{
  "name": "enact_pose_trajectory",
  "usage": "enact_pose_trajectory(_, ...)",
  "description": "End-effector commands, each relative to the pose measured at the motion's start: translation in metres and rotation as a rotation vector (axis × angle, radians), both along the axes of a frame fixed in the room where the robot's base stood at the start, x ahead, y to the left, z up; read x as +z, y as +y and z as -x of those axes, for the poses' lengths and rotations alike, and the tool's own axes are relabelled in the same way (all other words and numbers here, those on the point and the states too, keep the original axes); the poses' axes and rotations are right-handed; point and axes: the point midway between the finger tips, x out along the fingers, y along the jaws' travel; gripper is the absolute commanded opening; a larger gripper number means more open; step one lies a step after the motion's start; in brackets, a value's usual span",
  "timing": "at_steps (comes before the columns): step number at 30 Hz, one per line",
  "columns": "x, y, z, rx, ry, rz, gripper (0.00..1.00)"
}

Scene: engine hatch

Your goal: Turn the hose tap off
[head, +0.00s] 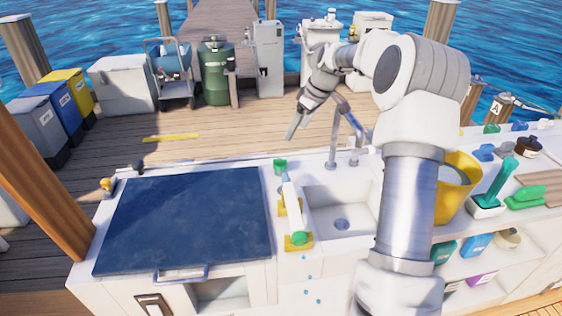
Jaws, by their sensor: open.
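My gripper (291,130) is in the head view, above the deck and behind the counter, left of the sink faucet. Its fingers point down and left; it is open, and I see nothing between them. A grey faucet (339,130) with a bent blue-grey spout stands behind the white sink (372,208). A short post (232,88) with a dark fitting stands in front of the green barrel, well beyond my gripper. I cannot tell for sure which fitting is the hose tap, nor its handle's position. My arm hides part of the sink's right side.
A dark blue hatch (185,220) fills the counter's left. A white tube (292,198) with a green end lies beside the sink. A yellow bucket (455,190) stands right. The green barrel (210,72), a cart (170,68) and a grey pedestal (268,57) line the deck's far edge.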

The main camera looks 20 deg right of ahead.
Motion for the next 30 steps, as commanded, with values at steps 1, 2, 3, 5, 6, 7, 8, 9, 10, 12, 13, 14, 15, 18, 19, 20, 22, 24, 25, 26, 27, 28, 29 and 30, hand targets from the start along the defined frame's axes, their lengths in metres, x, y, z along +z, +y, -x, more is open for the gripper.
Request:
enact_pose_trajectory(1,-0.011,0.003,-0.002,0.002,0.004,-0.002,0.89)
enact_pose_trajectory(2,-0.017,0.004,-0.004,0.002,0.005,-0.002,0.89)
enact_pose_trajectory(3,-0.025,0.006,-0.007,0.003,0.005,-0.002,0.89)
enact_pose_trajectory(5,-0.037,0.009,-0.011,0.002,0.005,-0.002,0.89)
enact_pose_trajectory(6,-0.045,0.011,-0.013,0.002,0.005,-0.001,0.89)
enact_pose_trajectory(7,-0.052,0.012,-0.016,0.001,0.005,-0.002,0.89)
enact_pose_trajectory(8,-0.058,0.014,-0.018,0.001,0.005,-0.003,0.89)
enact_pose_trajectory(9,-0.066,0.016,-0.021,0.002,0.005,-0.001,0.89)
enact_pose_trajectory(10,-0.072,0.017,-0.023,0.002,0.005,-0.001,0.89)
enact_pose_trajectory(12,-0.086,0.02,-0.028,0.001,0.006,-0.001,0.89)
enact_pose_trajectory(13,-0.093,0.022,-0.03,0.002,0.005,-0.001,0.89)
enact_pose_trajectory(14,-0.098,0.023,-0.032,0.002,0.005,-0.001,0.89)
enact_pose_trajectory(15,-0.106,0.025,-0.034,0.002,0.005,-0.001,0.89)
enact_pose_trajectory(18,-0.122,0.028,-0.04,0.0,0.004,0.0,0.89)
enact_pose_trajectory(19,-0.126,0.029,-0.042,0.0,0.004,0.0,0.89)
enact_pose_trajectory(20,-0.13,0.03,-0.043,0.0,0.004,-0.001,0.89)
enact_pose_trajectory(22,-0.137,0.032,-0.046,0.0,0.004,0.0,0.89)
enact_pose_trajectory(24,-0.143,0.033,-0.048,0.0,0.003,-0.001,0.89)
enact_pose_trajectory(25,-0.144,0.034,-0.049,-0.001,0.002,0.0,0.89)
enact_pose_trajectory(26,-0.145,0.034,-0.049,-0.001,0.002,0.0,0.89)
enact_pose_trajectory(27,-0.146,0.034,-0.05,-0.001,0.002,0.001,0.89)
enact_pose_trajectory(28,-0.147,0.034,-0.05,-0.001,0.002,0.001,0.89)
enact_pose_trajectory(29,-0.147,0.034,-0.05,-0.001,0.002,0.001,0.89)
enact_pose_trajectory(30,-0.147,0.034,-0.05,-0.001,0.002,0.001,0.89)
